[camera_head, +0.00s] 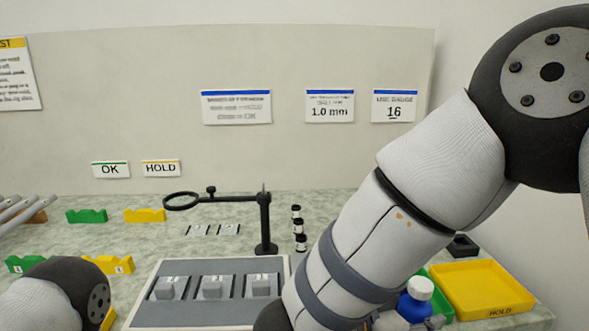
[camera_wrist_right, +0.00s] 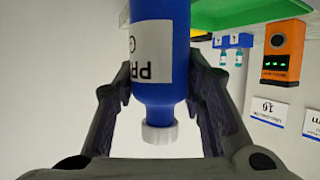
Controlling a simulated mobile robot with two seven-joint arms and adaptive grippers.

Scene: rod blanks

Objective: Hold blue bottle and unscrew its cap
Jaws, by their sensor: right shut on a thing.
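The blue bottle (camera_head: 415,308) with a white cap (camera_head: 420,287) stands at the lower right of the head view, partly hidden by my right arm. In the right wrist view the blue bottle (camera_wrist_right: 158,88) appears upside down, with its white label and its white ribbed cap (camera_wrist_right: 160,132) on it. My right gripper (camera_wrist_right: 162,82) is shut on the bottle's body, one finger on each side, and the cap is clear of the fingers. Only a part of my left arm shows at the lower left of the head view; its gripper is out of view.
A yellow HOLD tray (camera_head: 485,290) lies right of the bottle, beside a partly hidden green tray (camera_head: 440,302). A grey fixture board (camera_head: 190,268) with blocks and a black magnifier stand (camera_head: 265,225) are left of my right arm.

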